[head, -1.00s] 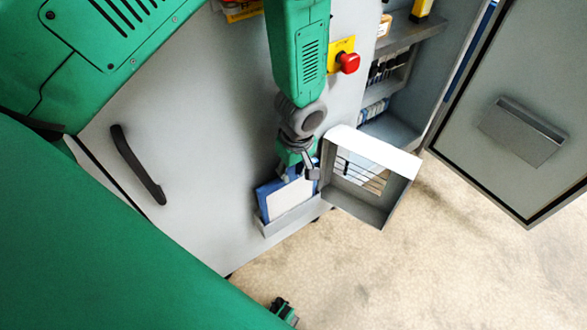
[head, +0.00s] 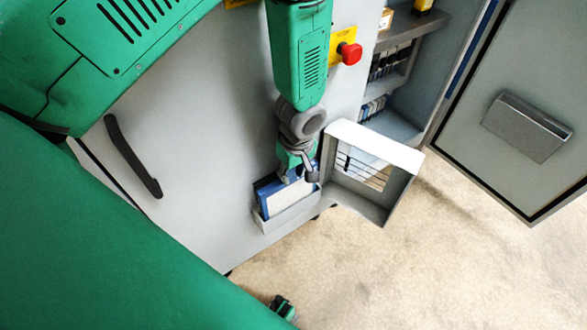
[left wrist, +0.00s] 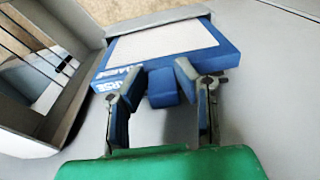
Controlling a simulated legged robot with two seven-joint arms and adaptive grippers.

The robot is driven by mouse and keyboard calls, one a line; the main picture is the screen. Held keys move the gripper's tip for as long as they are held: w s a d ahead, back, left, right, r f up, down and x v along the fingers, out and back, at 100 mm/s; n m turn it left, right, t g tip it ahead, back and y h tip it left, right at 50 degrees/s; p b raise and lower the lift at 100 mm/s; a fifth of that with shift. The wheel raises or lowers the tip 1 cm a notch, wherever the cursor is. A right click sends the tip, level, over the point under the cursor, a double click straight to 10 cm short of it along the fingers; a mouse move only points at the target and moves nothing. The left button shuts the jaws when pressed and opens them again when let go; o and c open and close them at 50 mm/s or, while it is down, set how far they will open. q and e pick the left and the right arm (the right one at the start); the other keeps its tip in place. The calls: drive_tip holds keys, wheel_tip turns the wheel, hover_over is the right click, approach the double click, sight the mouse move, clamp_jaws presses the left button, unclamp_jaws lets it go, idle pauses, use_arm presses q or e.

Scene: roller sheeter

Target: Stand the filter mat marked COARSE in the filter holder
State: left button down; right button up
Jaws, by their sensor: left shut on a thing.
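The COARSE filter mat (head: 290,199) has a blue frame and a white face. It stands in the grey filter holder (head: 290,217) on the cabinet wall, its lower part hidden behind the holder's front lip. My left gripper (head: 297,175) is at its top edge. In the left wrist view, the mat (left wrist: 165,43) shows COARSE lettering on its blue edge, partly covered by a finger. There my left gripper (left wrist: 160,90) is shut on the mat's blue tab (left wrist: 162,88). The holder's rim (left wrist: 170,18) shows beyond the mat.
An open grey box frame with a wire grille (head: 383,208) stands out just right of the holder. A red stop button (head: 350,54) is above. The cabinet door (head: 510,75) hangs open at the right. A black handle (head: 133,155) is left; the floor is clear.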

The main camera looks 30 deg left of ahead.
use_arm(q)
drive_tip(key=shift+f+b, duration=0.45)
drive_tip(key=shift+f, duration=0.4)
drive_tip(key=c, duration=1.2)
unclamp_jaws()
drive_tip(key=shift+o, duration=0.2)
wheel_tip(320, 180, up, 12)
drive_tip(key=d, duration=0.1)
drive_tip(key=shift+s+d+f, duration=0.1)
